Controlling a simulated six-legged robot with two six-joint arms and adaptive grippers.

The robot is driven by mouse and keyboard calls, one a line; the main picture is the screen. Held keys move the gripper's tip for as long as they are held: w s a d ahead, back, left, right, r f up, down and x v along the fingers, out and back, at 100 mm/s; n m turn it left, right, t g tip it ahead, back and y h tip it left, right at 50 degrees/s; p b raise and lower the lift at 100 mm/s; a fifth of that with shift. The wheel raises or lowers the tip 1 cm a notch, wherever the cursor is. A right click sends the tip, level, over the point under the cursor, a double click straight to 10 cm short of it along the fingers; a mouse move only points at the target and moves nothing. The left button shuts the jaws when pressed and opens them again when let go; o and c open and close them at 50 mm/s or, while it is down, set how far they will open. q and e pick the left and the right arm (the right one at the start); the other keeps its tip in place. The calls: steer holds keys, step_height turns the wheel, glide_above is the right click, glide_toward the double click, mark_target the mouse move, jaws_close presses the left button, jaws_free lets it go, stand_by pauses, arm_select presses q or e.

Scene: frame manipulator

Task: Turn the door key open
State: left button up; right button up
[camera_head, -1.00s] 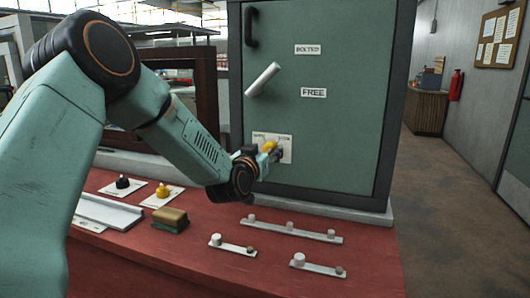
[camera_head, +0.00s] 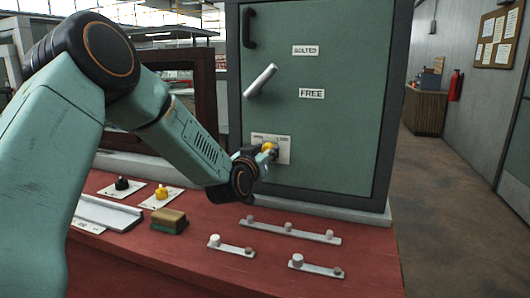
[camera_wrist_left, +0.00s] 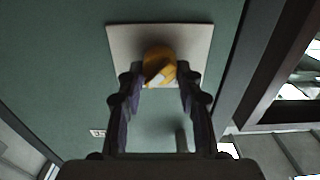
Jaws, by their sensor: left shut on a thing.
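The green door (camera_head: 345,130) stands upright in its dark frame behind the red bench. The yellow key (camera_head: 268,147) sits on a pale plate (camera_head: 285,150) low on the door. It also shows in the left wrist view (camera_wrist_left: 158,66), with the plate (camera_wrist_left: 195,45) around it. My left gripper (camera_wrist_left: 158,88) is shut on the key, one finger on each side; in the head view the gripper (camera_head: 266,155) partly hides the key and plate. A white lever handle (camera_head: 260,80) is tilted on the door, near labels reading BOLTED (camera_head: 306,50) and FREE (camera_head: 311,93). My right gripper is not in view.
The red bench (camera_head: 200,255) holds a yellow knob (camera_head: 162,192), a black knob (camera_head: 122,184), a brown block (camera_head: 169,218) and pale strips with pegs (camera_head: 290,230). A dark frame (camera_head: 205,90) stands left of the door. The floor at right is clear.

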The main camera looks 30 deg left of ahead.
arm_select(q)
steer(key=n+b, duration=0.1)
steer(key=n, duration=0.3)
steer(key=shift+a+n, duration=0.1)
steer(key=shift+n, duration=0.3)
steer(key=n+b, duration=0.1)
steer(key=n, duration=0.3)
steer(key=shift+f+n, duration=0.1)
steer(key=shift+n, duration=0.2)
steer(key=n+b, duration=0.2)
steer(key=n, duration=0.2)
steer(key=shift+a+f, duration=0.1)
steer(key=shift+n+b, duration=1.05)
steer(key=shift+n, duration=1.05)
steer(key=o, duration=1.2)
